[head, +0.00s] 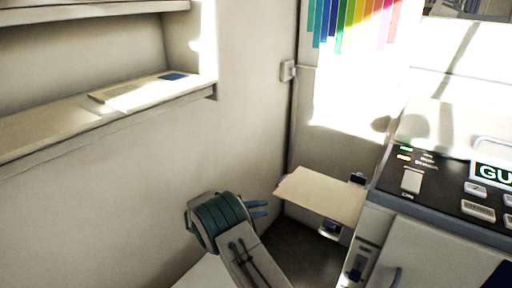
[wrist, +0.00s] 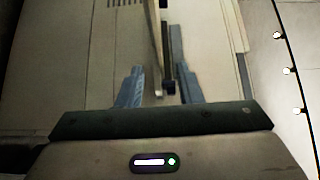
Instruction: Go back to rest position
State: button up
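My gripper (head: 262,209) is in the lower middle of the head view, its two blue-grey fingers pointing right toward a pale flat tray (head: 318,194) on the side of the office machine (head: 430,235). The fingertips look just short of the tray. In the wrist view my gripper (wrist: 158,80) has its fingers apart, with a thin upright edge (wrist: 156,35) showing between or beyond them. I cannot tell whether it touches a finger. I see nothing held.
A wall shelf (head: 60,125) with a flat booklet (head: 135,90) is on the left. A wall switch (head: 288,71) and colored strips (head: 350,20) are behind. The machine fills the right side. Open space lies between the left wall and my arm.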

jog(key=w+d+r+n+t+y+p, duration=0.1)
jog(key=w+r+n+t+y+p, duration=0.25)
jog(key=r, duration=0.45)
jog(key=w+d+r+n+t+y+p, duration=0.25)
jog(key=r+n+y, duration=0.2)
jog(key=r, duration=0.45)
jog(key=w+d+r+n+t+y+p, duration=0.1)
jog(key=w+r+n+t+y+p, duration=0.2)
jog(key=r, duration=0.5)
jog(key=s+a+r+n+y+p, duration=0.1)
jog(key=s+r+n+y+p, duration=0.1)
jog(key=s+r+n+y, duration=0.4)
jog(key=s+d+r+n+g+y+p, duration=0.1)
jog(key=s+r+n+g+y+p, duration=0.15)
jog(key=s+n, duration=0.25)
jog(key=s+r+n+g+y+p, duration=0.1)
jog(key=s+r+n, duration=0.25)
jog(key=s, duration=0.25)
jog(key=s+d+f+n+g+h+p, duration=0.1)
jog(key=s+d+n+g+p, duration=0.1)
jog(key=s, duration=1.1)
jog(key=s+d+f+n+g+h+p, duration=0.1)
jog(key=s+d+n+g, duration=0.4)
jog(key=s, duration=0.7)
jog(key=shift+s+d+h+p, duration=0.4)
jog(key=shift+d+h+p, duration=0.15)
jog(key=shift+d+p, duration=0.45)
